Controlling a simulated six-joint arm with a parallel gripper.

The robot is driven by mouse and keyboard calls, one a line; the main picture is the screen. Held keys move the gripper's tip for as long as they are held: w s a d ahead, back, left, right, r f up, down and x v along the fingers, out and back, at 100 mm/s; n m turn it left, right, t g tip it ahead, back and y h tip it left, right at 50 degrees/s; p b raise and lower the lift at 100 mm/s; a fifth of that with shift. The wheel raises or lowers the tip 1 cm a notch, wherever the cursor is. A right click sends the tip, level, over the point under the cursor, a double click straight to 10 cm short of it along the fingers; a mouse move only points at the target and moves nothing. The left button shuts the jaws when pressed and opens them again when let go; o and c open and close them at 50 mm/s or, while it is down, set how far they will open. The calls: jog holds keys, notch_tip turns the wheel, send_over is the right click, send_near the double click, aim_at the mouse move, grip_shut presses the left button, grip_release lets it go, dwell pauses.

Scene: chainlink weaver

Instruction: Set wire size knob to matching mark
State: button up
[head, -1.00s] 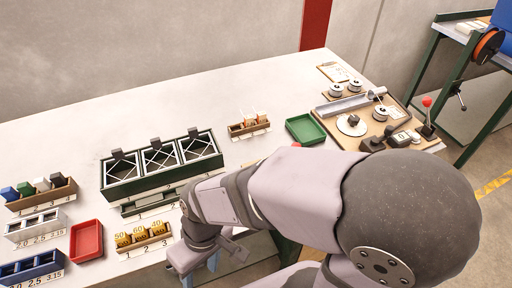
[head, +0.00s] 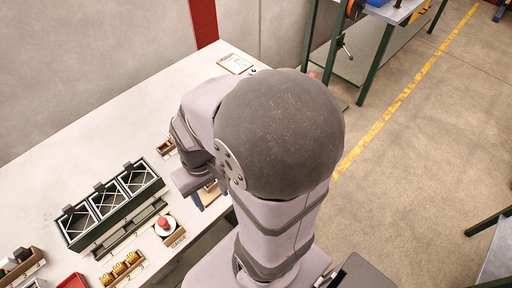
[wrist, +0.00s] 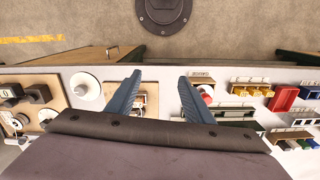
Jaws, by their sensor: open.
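Which one is the wire size knob, and any size marks, I cannot make out. My gripper (wrist: 160,76) is open and empty, its two blue fingers spread above the table edge. A small wooden base with a dark part (wrist: 139,100) shows between the fingers, below them. The board is to the left of my fingers. In the head view my arm hides most of that board.
A red knob on a white disc (head: 164,223) sits on a small base marked GAUGE. The green three-bay rack (head: 112,205), yellow numbered pieces (head: 120,268) and a red tray (head: 74,281) stand at left. A clipboard (head: 235,64) lies at the far end.

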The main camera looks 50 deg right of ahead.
jog(key=s+d+f+m+y+b, duration=0.25)
jog(key=d+f+m+b, duration=0.75)
jog(key=d+f, duration=0.85)
jog(key=w+d+r+m+t, duration=0.3)
jog(key=w+d+r+m, duration=0.5)
jog(key=m, duration=0.7)
jog(key=shift+w+d+r+y+p, duration=0.25)
jog(key=shift+w+d+y+p, duration=0.1)
jog(key=shift+w+d, duration=0.7)
jog(key=shift+w+a, duration=0.1)
jog(key=shift+a, duration=0.05)
jog(key=shift+p+x, duration=0.9)
jog(key=shift+x, duration=2.8)
jog(key=shift+c, duration=0.5)
